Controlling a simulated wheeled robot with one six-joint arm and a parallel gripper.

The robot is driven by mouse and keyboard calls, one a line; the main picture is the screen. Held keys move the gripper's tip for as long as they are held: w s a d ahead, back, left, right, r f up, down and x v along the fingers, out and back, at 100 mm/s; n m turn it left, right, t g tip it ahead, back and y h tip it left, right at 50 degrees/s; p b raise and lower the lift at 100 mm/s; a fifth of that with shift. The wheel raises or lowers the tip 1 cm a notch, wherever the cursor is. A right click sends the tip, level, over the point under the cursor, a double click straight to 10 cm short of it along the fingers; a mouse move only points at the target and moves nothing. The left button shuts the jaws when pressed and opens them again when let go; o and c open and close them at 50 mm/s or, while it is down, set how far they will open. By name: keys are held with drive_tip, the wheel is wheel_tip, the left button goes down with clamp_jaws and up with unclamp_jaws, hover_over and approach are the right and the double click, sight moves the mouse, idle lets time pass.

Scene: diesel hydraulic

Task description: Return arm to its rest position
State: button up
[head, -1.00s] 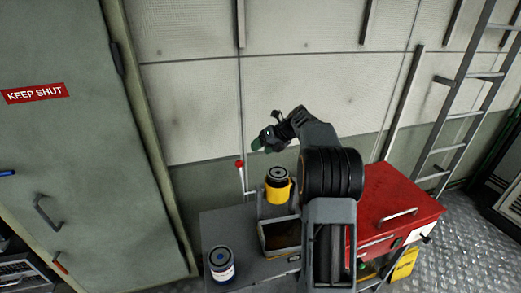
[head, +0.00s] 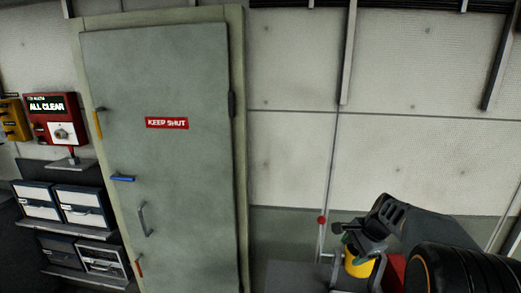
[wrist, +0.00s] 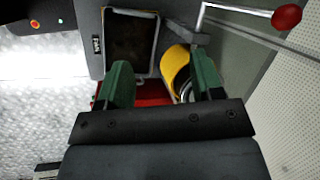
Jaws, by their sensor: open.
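My gripper (head: 350,240) is at the lower right of the head view, at the end of my bent dark arm. In the wrist view its two green fingers (wrist: 163,75) stand wide apart with nothing held between them. A yellow container (wrist: 174,66) lies beyond the fingers, close to the right one, which hides part of it. The container also shows below my gripper in the head view (head: 358,266), partly hidden by it. I cannot tell the exact gap between them.
A lever with a red knob (wrist: 287,16) stands beside the container. A dark open tray (wrist: 130,42) lies left of it. A grey door (head: 165,200) marked KEEP SHUT, drawers (head: 82,205) and a red ALL CLEAR box (head: 52,120) stand to the left.

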drive_tip(key=s+a+r+n+t+h, duration=0.1)
drive_tip(key=s+a+n, duration=0.4)
drive_tip(key=s+n, duration=0.2)
drive_tip(key=s+a+r+n+t+h+b, duration=0.1)
drive_tip(key=s+a+r+n+h, duration=0.1)
drive_tip(key=s+a+n, duration=0.3)
drive_tip(key=shift+s+a+n, duration=0.35)
drive_tip(key=shift+s+n, duration=1.45)
drive_tip(key=shift+s, duration=2)
